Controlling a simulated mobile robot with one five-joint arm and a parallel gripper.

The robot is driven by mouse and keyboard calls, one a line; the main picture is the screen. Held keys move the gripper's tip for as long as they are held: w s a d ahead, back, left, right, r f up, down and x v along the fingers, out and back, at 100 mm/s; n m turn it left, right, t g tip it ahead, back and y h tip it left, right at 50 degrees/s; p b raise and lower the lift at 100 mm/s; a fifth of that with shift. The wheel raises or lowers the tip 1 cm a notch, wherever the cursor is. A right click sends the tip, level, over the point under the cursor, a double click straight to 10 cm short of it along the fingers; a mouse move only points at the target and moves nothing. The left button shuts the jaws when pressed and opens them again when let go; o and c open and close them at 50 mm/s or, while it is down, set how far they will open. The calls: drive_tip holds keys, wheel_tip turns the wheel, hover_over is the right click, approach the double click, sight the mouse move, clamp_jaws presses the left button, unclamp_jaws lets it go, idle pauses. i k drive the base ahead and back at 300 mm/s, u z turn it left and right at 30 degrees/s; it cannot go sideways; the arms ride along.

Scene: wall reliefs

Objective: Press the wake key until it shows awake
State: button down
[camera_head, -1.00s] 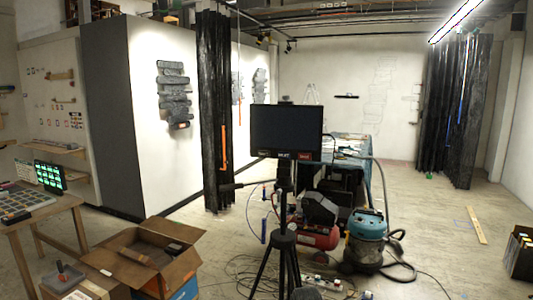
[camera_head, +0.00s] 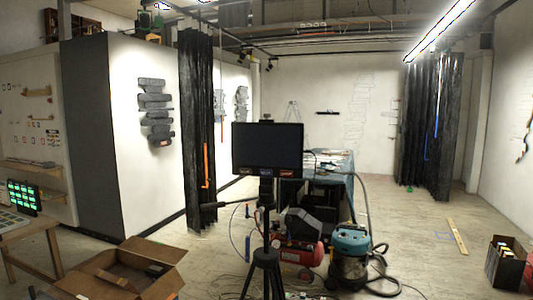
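A black monitor (camera_head: 267,148) stands on a black tripod (camera_head: 266,262) near the middle of the view, and its screen is dark. Along its lower edge is a row of small coloured keys or labels: a dark one at the left, a bluish one (camera_head: 266,172) in the middle and a red one (camera_head: 288,173) at the right. Their lettering is too small to read, so I cannot tell which is the wake key. No awake sign can be made out. My gripper is not in view.
An open cardboard box (camera_head: 125,272) lies at front left by a wooden table (camera_head: 35,228). A blue-topped vacuum (camera_head: 350,250) and red compressor (camera_head: 298,252) stand right of the tripod, with cables around. A black crate (camera_head: 505,262) is far right.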

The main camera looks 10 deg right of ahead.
sight(242, 171)
drive_tip(key=u, duration=0.3)
drive_tip(key=k, duration=1.2)
drive_tip(key=u, duration=1.2)
drive_tip(key=i, duration=1.45)
drive_tip(key=z, duration=0.35)
drive_tip(key=i, duration=1.2)
drive_tip(key=z, duration=0.7)
drive_tip(key=k, duration=0.85)
drive_tip(key=z, duration=0.2)
drive_tip(key=i, duration=0.85)
drive_tip(key=u, duration=0.05)
